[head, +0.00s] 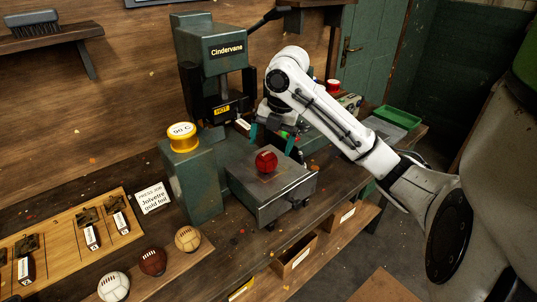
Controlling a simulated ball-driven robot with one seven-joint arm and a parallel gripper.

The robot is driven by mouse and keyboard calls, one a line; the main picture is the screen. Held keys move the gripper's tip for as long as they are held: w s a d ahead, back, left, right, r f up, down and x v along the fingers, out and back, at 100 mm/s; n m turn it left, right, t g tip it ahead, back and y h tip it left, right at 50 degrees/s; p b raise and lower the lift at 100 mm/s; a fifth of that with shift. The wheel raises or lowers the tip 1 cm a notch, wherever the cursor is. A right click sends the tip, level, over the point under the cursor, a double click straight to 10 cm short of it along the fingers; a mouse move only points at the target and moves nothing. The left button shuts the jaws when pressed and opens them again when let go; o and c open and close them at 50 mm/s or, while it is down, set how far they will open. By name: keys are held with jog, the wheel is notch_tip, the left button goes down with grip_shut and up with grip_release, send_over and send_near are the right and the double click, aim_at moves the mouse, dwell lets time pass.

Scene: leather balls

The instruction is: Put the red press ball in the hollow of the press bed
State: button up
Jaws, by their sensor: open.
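The red press ball (266,161) rests on the top of the grey press bed (275,190), which juts out from the front of the green press (208,60). The hollow is not visible; the ball covers the spot where it sits, and I cannot tell whether it lies within the hollow. My gripper (270,143) is open just above and behind the ball, with its teal fingers apart. I cannot tell whether a finger touches the ball.
White, brown and tan balls (152,261) sit on a wooden board at the front. Stamps lie on a wooden rack (70,240) at left. A green tray (398,117) stands at the right.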

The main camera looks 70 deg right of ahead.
aim_at(276, 158)
notch_tip(276, 158, up, 6)
jog(key=s, duration=0.1)
jog(key=shift+s+r, duration=0.15)
jog(key=shift+r, duration=0.05)
jog(key=shift+c, duration=0.2)
dwell(1.0)
